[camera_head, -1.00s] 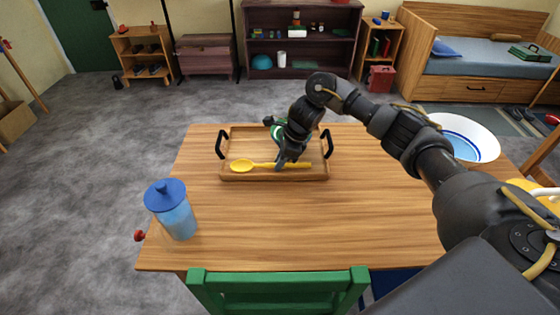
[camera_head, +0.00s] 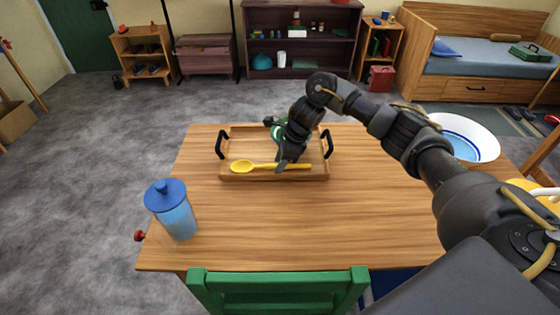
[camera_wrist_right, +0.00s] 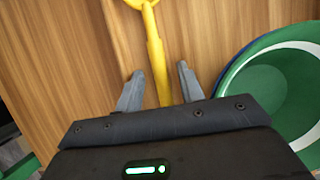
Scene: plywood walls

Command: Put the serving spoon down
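The yellow serving spoon (camera_head: 243,166) lies along the front part of the wooden tray (camera_head: 240,177), its bowl end to the left. My right gripper (camera_head: 281,165) is low over the tray at the spoon's handle. In the right wrist view, the gripper (camera_wrist_right: 160,76) is open. Its two fingers stand on either side of the yellow spoon handle (camera_wrist_right: 156,60), with a gap visible on both sides. My left gripper is not in view.
A green and white round vessel (camera_wrist_right: 270,88) is close beside the right gripper, partly hidden behind it in the head view. The tray has black handles. A blue-lidded jar (camera_head: 172,212) stands front left, a white-blue bowl (camera_head: 480,135) right.

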